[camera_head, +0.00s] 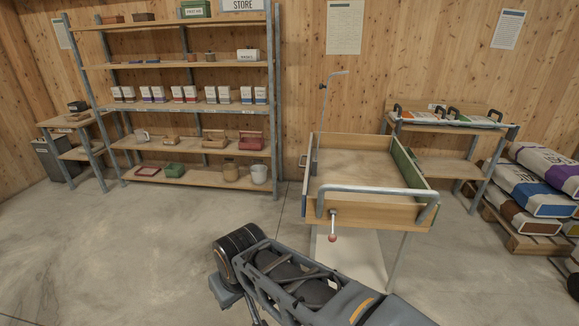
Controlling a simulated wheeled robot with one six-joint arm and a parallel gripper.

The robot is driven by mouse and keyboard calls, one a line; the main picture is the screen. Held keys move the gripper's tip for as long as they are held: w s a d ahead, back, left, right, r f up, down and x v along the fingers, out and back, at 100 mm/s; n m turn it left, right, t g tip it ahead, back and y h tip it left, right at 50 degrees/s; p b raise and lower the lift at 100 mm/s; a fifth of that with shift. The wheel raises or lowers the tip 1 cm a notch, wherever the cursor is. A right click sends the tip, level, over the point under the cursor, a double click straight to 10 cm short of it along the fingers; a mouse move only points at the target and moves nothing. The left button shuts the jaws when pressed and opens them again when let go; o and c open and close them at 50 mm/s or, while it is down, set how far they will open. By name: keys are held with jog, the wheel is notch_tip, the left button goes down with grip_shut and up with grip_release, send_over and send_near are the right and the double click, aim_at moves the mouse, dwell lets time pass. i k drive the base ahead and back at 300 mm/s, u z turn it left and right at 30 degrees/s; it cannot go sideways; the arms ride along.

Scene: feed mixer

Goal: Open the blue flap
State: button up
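I cannot make out a blue flap for certain. On the bench (462,127) at the back right, several pale pieces with coloured parts and black handles (453,113) lie in a row. They are too small to tell whether one is a blue flap. My arm crosses the bottom middle of the view, well in front of the bench. The fingers of my gripper cannot be made out, so its opening and anything in it are hidden.
A wooden trough cart (375,215) with a grey push bar (380,190) stands between my arm and the bench. A shelf rack (190,107) stands at the back left. Stacked sacks (535,190) lie on a pallet (525,240) at right. The floor at left is clear.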

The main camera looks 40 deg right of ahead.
aim_at(305, 191)
jog(key=z, duration=0.05)
jog(key=i, duration=0.6)
jog(key=z, duration=0.6)
jog(key=i, duration=0.75)
jog(key=u, duration=0.8)
jog(key=i, duration=0.9)
jog(key=z, duration=0.85)
jog(key=i, duration=0.65)
jog(key=z, duration=0.75)
